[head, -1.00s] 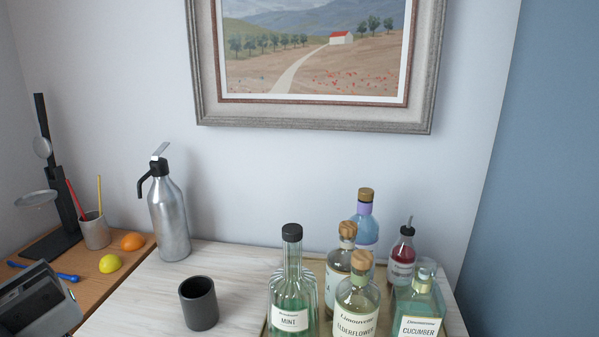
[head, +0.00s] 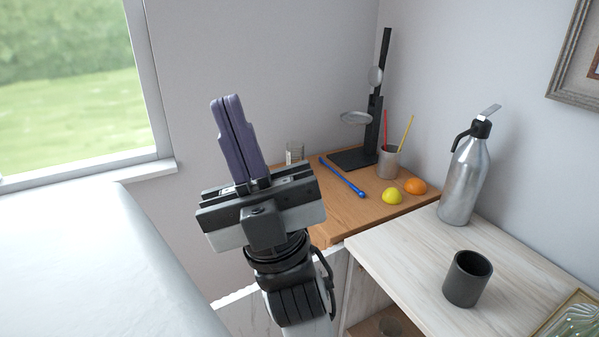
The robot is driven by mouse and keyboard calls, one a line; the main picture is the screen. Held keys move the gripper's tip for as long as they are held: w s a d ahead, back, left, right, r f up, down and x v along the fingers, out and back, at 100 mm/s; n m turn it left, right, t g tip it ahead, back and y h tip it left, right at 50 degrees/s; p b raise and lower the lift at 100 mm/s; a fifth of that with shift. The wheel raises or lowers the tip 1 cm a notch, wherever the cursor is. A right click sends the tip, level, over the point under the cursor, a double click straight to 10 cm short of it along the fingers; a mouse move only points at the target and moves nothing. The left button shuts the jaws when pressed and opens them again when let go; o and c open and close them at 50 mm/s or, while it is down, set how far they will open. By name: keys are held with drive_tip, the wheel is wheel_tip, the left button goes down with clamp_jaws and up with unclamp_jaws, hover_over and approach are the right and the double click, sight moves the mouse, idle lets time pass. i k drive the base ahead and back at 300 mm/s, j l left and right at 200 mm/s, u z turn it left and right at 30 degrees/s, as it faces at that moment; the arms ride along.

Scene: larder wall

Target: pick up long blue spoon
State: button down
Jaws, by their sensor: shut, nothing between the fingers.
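The long blue spoon (head: 344,178) lies on the wooden counter in the corner, in the head view. It runs slantwise, with one end near the black stand's base and a small rounded end toward the counter's front. My gripper (head: 226,98) is raised to the left of the spoon, in front of the wall, its purple fingers pointing up. The fingers are shut together with nothing between them. The gripper is apart from the spoon, and the spoon shows in full.
A black stand (head: 371,130) with a round plate, a cup (head: 388,162) of sticks, a lemon (head: 392,196) and an orange (head: 415,186) surround the spoon's right side. A glass (head: 294,153) stands behind left. A steel siphon (head: 464,180) and dark cup (head: 467,278) stand on the pale counter.

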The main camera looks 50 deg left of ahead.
sight(361, 193)
drive_tip(key=u, duration=1.1)
